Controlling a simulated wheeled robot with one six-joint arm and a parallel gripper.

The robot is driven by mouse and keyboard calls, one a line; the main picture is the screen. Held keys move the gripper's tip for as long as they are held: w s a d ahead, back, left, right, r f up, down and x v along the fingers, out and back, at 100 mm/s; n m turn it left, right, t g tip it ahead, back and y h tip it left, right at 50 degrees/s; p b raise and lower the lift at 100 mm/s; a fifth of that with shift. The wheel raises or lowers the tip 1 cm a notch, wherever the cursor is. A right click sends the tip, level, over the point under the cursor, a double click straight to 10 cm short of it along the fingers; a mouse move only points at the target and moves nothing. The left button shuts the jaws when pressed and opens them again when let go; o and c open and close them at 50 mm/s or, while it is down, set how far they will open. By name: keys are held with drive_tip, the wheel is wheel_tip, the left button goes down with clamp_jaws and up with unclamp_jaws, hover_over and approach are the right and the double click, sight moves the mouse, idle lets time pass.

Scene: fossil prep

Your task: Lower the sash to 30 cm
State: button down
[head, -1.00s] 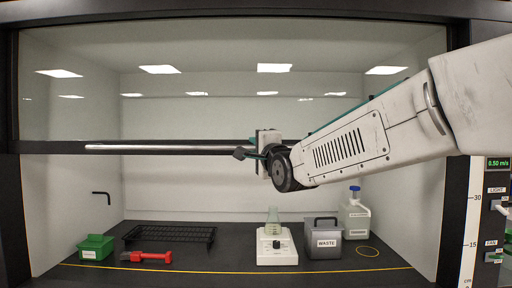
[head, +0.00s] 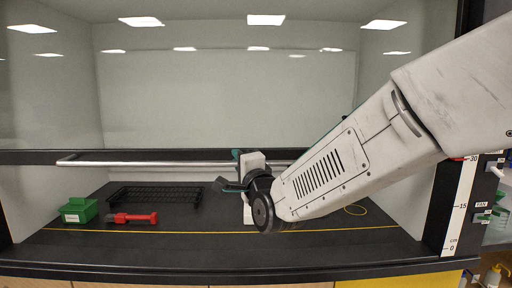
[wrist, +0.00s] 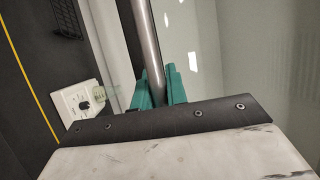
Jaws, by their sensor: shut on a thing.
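The glass sash (head: 225,100) spans the fume hood, with a dark bottom rail (head: 30,157) and a silver handle bar (head: 150,163) along it. The rail stands above the work surface. On the right post, the height scale (head: 461,205) shows marks 0, 15 and 30. The rail looks roughly level with the 30 mark, where a small red marker shows, but my arm hides part of the rail, so the exact height is unclear. My gripper (head: 238,166) is at the bar's middle. In the wrist view its teal fingers (wrist: 159,88) are shut around the bar (wrist: 150,45).
On the work surface are a green bin (head: 79,211), a red-handled tool (head: 133,218) and a black rack (head: 155,196). A white balance (wrist: 80,102) with glassware shows in the wrist view. A yellow ring (head: 355,210) lies right of my arm. A yellow line (head: 200,230) runs along the front.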

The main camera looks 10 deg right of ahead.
drive_tip(key=c, duration=1.4)
unclamp_jaws()
drive_tip(key=v, duration=0.7)
drive_tip(key=shift+s, duration=0.4)
drive_tip(key=shift+d, duration=0.1)
